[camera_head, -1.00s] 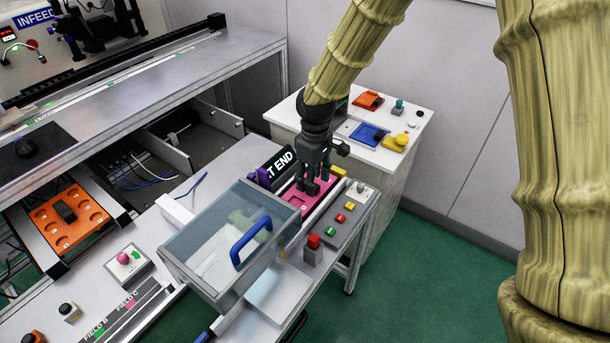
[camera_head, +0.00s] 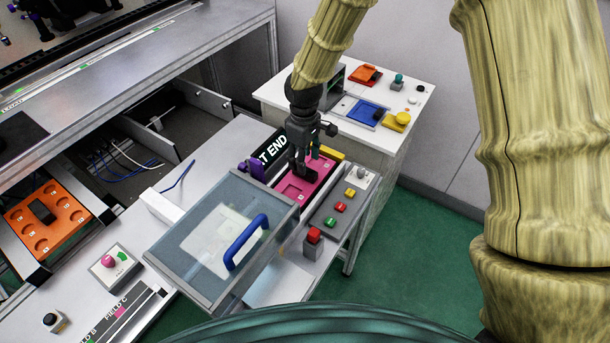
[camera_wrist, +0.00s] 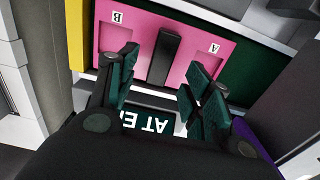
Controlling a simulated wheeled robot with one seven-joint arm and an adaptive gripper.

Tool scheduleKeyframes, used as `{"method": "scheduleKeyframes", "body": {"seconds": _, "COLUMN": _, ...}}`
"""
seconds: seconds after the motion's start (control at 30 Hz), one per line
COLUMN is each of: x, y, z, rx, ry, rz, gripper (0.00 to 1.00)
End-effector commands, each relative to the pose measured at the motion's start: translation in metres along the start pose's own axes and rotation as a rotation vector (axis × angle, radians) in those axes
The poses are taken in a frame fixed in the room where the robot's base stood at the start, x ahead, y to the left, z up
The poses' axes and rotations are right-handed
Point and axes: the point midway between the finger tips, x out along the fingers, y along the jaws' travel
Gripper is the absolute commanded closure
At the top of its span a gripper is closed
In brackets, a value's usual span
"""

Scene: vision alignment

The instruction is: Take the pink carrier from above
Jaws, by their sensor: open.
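The pink carrier (camera_head: 288,189) lies in a slot at the right end of the bench, behind the clear-lidded box. In the wrist view the carrier (camera_wrist: 197,46) shows the letters B and A, with a dark upright handle block (camera_wrist: 165,57) between them. My gripper (camera_head: 303,168) points down over the carrier and hides part of it. In the wrist view my gripper (camera_wrist: 165,84) is open and empty, one finger on each side of the handle's line. The fingertips appear apart from the handle; their height above the carrier is hard to tell.
A black sign (camera_head: 272,150) stands just behind the carrier, with a purple part (camera_head: 251,169) at its left. A yellow block (camera_head: 331,154) is at the far end. A button panel (camera_head: 338,208) lies in front. The box with a blue handle (camera_head: 245,243) is close by on the left.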

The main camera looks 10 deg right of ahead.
Motion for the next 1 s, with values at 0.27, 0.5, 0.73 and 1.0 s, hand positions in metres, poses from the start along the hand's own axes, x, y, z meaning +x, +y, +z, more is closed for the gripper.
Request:
{"method": "scheduleKeyframes", "body": {"seconds": 0.27, "x": 0.02, "y": 0.0, "z": 0.002, "rx": -0.002, "ry": -0.002, "rz": -0.001, "gripper": 0.5}}
{"method": "scheduleKeyframes", "body": {"seconds": 0.5, "x": 0.044, "y": 0.0, "z": 0.002, "rx": -0.003, "ry": -0.001, "rz": 0.001, "gripper": 0.5}}
{"method": "scheduleKeyframes", "body": {"seconds": 0.73, "x": 0.051, "y": 0.0, "z": 0.002, "rx": -0.003, "ry": 0.001, "rz": 0.002, "gripper": 0.5}}
{"method": "scheduleKeyframes", "body": {"seconds": 1.0, "x": 0.051, "y": 0.0, "z": 0.002, "rx": -0.002, "ry": 0.001, "rz": 0.002, "gripper": 0.7}}
